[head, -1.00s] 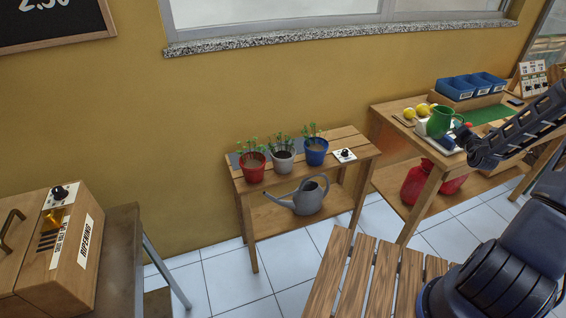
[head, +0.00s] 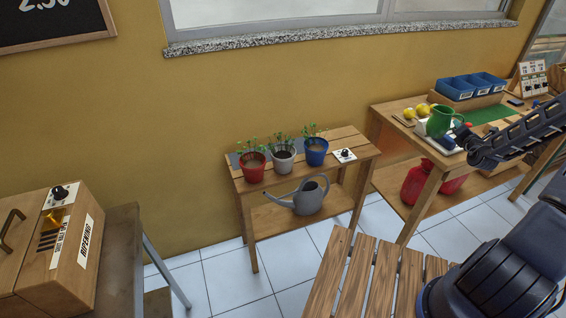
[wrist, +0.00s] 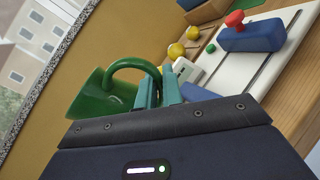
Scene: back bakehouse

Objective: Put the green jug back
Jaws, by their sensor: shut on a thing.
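The green jug (head: 438,122) is at the right table in the head view, at the left end of my gripper (head: 462,136). In the wrist view the jug (wrist: 92,108) is at the left, and the fingers of my gripper (wrist: 158,92) are shut on its handle. The jug appears tilted in the wrist view because that camera is rolled. From these views I cannot tell whether its base touches anything.
The wooden table (head: 398,124) holds yellow fruit (head: 422,109), blue bins (head: 470,86), a green mat (head: 488,114) and a white board with a blue block and red knob (wrist: 246,38). A low bench (head: 334,157) with potted seedlings stands left of it.

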